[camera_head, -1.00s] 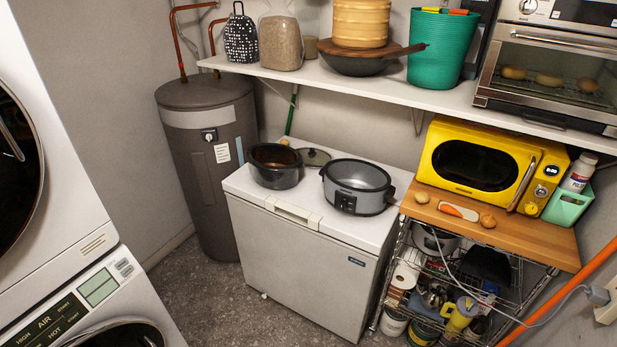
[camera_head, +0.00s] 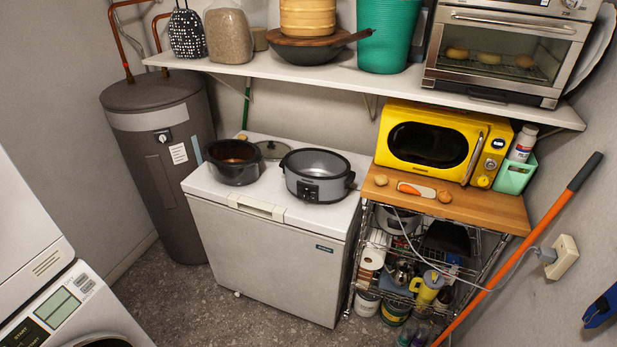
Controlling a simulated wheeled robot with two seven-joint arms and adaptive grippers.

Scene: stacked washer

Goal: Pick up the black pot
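A black pot (camera_head: 234,163) stands upright on the left part of the white chest freezer's top. It is open, and its inside looks dark brown. A grey slow cooker with a dark base (camera_head: 316,177) stands just right of it, also on the freezer. Neither of my grippers shows in the head view.
The chest freezer (camera_head: 262,252) has clear floor in front and to its left. A grey water tank (camera_head: 160,160) stands left of it. A wire rack with a yellow microwave (camera_head: 432,144) is on the right. A loaded wall shelf (camera_head: 345,82) hangs above. An orange-handled pole (camera_head: 530,250) leans at right.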

